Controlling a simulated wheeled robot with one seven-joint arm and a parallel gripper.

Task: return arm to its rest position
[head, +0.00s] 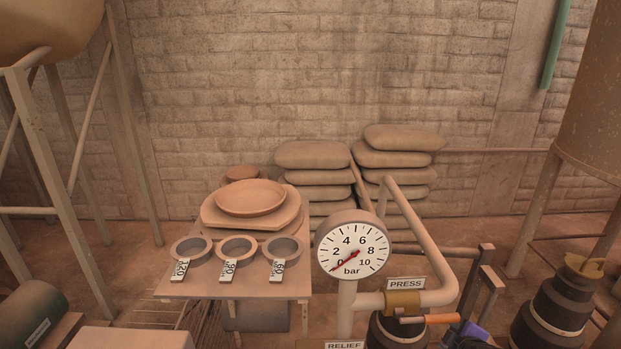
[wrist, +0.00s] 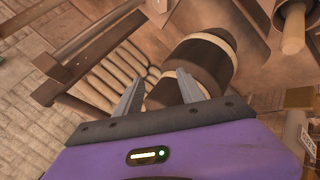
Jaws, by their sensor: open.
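My gripper (wrist: 158,88) shows in the wrist view with its two grey fingers apart and nothing between them. Its purple housing fills the bottom of that view. In the head view, a purple part of my gripper (head: 470,331) shows low at the right, just right of the orange valve handle (head: 430,319). Its fingers cannot be made out there, and I cannot tell whether it touches anything.
The pressure gauge (head: 352,246) has its red needle near 0, beside the PRESS pipe (head: 428,255). A table (head: 250,284) holds three labelled sieves and a dish. A dark banded vessel (head: 552,315) stands at right. Stacked sacks (head: 398,160) lie by the wall.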

